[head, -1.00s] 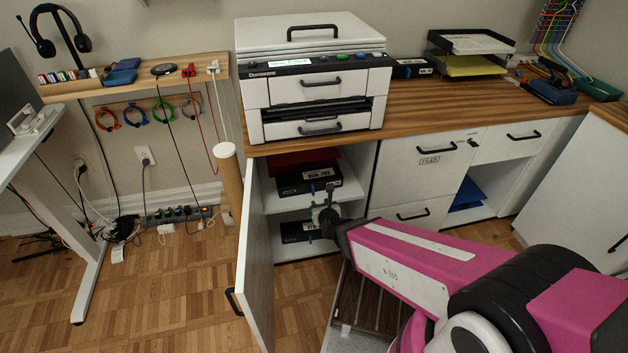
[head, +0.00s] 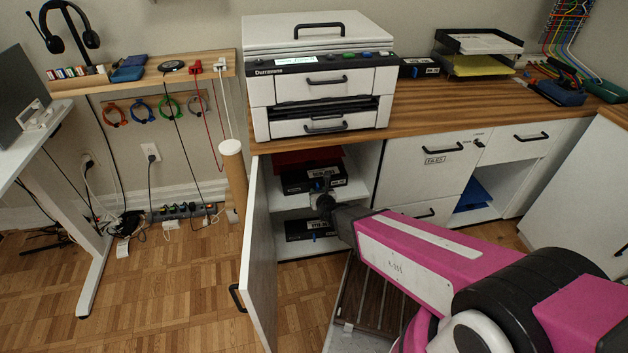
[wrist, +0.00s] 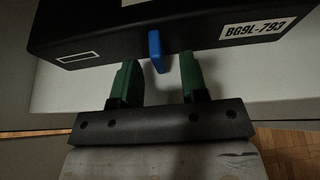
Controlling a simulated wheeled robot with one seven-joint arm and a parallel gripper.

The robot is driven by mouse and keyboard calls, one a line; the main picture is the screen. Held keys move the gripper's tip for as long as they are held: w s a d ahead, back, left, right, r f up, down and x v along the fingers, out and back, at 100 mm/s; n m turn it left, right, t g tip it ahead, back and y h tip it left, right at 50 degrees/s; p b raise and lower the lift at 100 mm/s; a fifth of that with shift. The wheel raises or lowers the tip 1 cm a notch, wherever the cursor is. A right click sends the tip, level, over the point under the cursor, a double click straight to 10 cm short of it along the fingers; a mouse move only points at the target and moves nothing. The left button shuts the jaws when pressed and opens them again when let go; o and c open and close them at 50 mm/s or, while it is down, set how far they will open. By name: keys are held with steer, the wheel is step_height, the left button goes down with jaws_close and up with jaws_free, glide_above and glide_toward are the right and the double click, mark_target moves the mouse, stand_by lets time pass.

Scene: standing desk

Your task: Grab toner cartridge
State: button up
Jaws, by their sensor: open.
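A black toner cartridge (head: 300,184) with a white label lies on the upper shelf of the open cabinet. In the wrist view its black front (wrist: 100,28) fills the top, with a label reading BG9L-793 and a blue tab (wrist: 156,50) hanging down. My gripper (wrist: 159,64) is open and empty, its green fingers on either side of the blue tab, with gaps showing. In the head view my gripper (head: 322,188) is at the front of the upper shelf, partly covering the cartridge. Another black cartridge (head: 298,230) with a blue tab lies on the lower shelf.
The cabinet door (head: 257,262) stands open left of my arm. A printer (head: 316,90) stands on the wooden counter (head: 440,105) above. Another labelled black box (head: 419,68) is beside it. A red item (head: 300,158) lies behind the upper cartridge.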

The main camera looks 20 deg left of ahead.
jaws_close()
steer(key=shift+r, duration=0.1)
